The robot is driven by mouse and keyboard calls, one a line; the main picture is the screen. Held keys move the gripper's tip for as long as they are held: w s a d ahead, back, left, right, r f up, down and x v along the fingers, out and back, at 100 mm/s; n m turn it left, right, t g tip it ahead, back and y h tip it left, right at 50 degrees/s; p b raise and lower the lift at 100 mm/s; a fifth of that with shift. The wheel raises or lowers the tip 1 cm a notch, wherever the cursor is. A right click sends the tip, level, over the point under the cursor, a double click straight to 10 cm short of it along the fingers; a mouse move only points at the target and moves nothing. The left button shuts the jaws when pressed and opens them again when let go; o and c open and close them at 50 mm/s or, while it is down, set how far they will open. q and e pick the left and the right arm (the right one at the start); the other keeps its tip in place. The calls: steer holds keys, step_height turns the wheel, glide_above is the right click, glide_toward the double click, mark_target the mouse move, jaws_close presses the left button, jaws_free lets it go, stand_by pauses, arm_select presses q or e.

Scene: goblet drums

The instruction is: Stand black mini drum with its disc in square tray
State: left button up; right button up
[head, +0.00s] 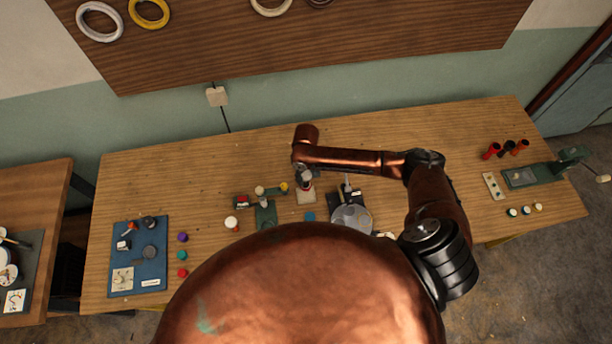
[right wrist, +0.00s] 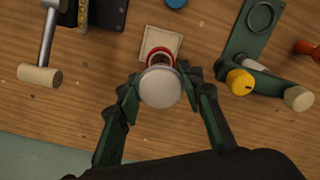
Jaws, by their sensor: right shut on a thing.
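My right gripper (right wrist: 160,85) is shut on a pale-topped round piece (right wrist: 161,90), with its fingers on either side of it. A red rim (right wrist: 157,53) shows just beyond the pale top; I cannot tell whether it belongs to the same piece, and no black body shows there. The beige square tray (right wrist: 158,38) lies under and beyond it; it also shows in the head view (head: 306,197). Contact with the tray is hidden. A small black cup-shaped piece (head: 508,146) is at the far right, between a red and an orange one. My left gripper is out of view.
A green stand (head: 265,216) with yellow and cream knobs is left of the tray. A dark fixture with a grey round plate (head: 351,218) is on its right. A blue disc (head: 310,216) lies close in front. A blue mat (head: 139,257) with several pieces is at far left.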

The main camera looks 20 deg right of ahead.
mark_target(306, 185)
steer(key=shift+f+b, duration=2.4)
steer(key=shift+b, duration=0.35)
steer(key=shift+f, duration=1.55)
steer(key=o, duration=0.9)
steer(key=shift+o, duration=0.7)
steer(key=o, duration=0.5)
steer(key=shift+r, duration=0.1)
